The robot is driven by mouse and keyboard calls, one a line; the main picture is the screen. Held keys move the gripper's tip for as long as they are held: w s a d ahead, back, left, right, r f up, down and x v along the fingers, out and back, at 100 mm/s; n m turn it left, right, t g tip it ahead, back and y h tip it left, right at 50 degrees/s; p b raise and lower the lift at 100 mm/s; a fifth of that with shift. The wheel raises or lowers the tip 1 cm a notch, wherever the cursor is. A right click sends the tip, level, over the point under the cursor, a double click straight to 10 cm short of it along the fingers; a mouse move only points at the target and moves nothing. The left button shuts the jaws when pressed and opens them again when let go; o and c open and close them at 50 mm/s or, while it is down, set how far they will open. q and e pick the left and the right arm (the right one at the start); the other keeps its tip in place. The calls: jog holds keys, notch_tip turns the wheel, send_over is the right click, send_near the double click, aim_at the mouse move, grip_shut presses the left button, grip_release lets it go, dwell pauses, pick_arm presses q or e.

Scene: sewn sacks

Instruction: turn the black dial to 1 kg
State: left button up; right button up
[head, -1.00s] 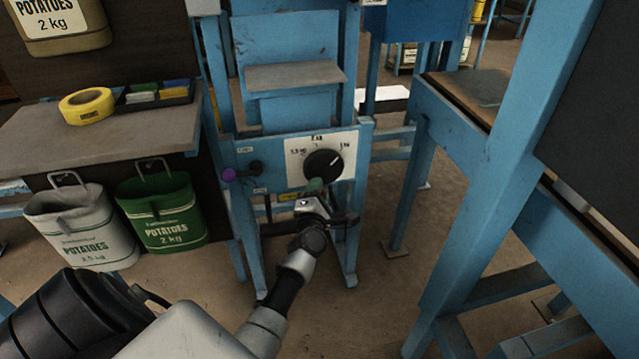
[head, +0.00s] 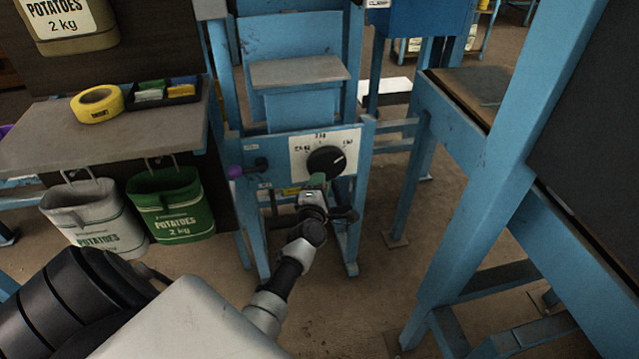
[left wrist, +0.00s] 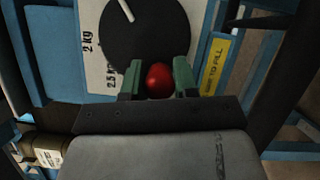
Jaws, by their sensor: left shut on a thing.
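The black dial (head: 326,161) sits on a white scale plate (head: 299,156) on the blue machine front. Its white mark points up and right, toward the 1 kg side; I cannot tell if it is exactly on it. In the left wrist view the dial (left wrist: 150,35) fills the top, with 2 kg and 2.5 kg printed at its left. My left gripper (head: 318,181) is at the dial's lower edge. Its green fingers (left wrist: 159,80) are shut on a round red knob (left wrist: 158,79) in front of the dial's edge. My right gripper is out of view.
A purple-ended lever (head: 248,170) sticks out left of the plate. A yellow label (left wrist: 217,65) is beside the fingers. A shelf (head: 60,140) with tape and a tray stands left, with white and green potato sacks hanging below. Blue frames stand right.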

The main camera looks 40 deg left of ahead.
pick_arm(q)
jog(key=o, duration=0.9)
jog(key=shift+s+d, duration=0.2)
jog(key=shift+s, duration=0.1)
jog(key=p+v, duration=0.1)
jog(key=v, duration=0.9)
jog(key=shift+p, duration=0.3)
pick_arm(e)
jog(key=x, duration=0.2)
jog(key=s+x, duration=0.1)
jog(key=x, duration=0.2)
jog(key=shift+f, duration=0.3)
